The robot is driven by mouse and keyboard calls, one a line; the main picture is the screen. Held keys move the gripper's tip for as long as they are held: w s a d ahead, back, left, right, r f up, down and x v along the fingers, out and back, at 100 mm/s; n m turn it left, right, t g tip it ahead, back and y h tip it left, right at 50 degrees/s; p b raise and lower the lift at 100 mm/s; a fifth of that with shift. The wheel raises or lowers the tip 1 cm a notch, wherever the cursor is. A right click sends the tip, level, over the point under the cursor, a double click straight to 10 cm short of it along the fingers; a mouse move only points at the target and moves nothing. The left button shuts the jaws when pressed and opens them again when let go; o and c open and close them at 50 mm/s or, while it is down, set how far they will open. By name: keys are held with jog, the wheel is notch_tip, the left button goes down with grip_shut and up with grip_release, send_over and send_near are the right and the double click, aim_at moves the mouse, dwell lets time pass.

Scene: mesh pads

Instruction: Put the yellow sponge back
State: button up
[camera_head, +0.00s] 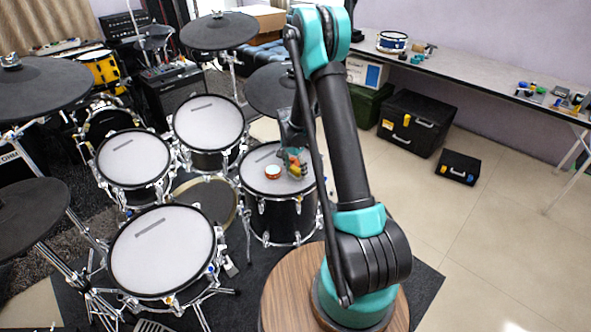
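My arm rises from a round wooden stand and reaches away over the drum kit. My gripper (291,158) is small and dark, low over the right-hand drum pad (262,158). A small patch of yellow, orange and green (294,163) shows at the fingertips. I cannot tell whether this is the yellow sponge or several things, or whether the fingers touch it. A small round red-and-white thing (272,171) sits on the same pad, just left of the gripper. No other yellow sponge can be made out for sure.
More drum pads (163,248) and black cymbal pads (218,31) stand to the left. A long table (480,75) at the back right holds a small blue drum (391,41) and several small coloured things. Black cases (415,122) stand on the floor.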

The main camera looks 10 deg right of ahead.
aim_at(292, 168)
notch_tip(292, 168, up, 12)
jog(key=a, duration=0.1)
jog(key=s+d+r+n+t, duration=0.25)
jog(key=s+r+n, duration=0.35)
jog(key=s, duration=0.9)
jog(key=s+d+n+t, duration=0.1)
jog(key=s+n, duration=0.1)
jog(key=s, duration=0.6)
jog(key=s+d+n+t+y, duration=0.1)
jog(key=s+n, duration=0.1)
jog(key=s, duration=0.5)
jog(key=shift+s+d+f+n, duration=0.25)
jog(key=shift+s+f+n, duration=0.15)
jog(key=shift+f, duration=0.05)
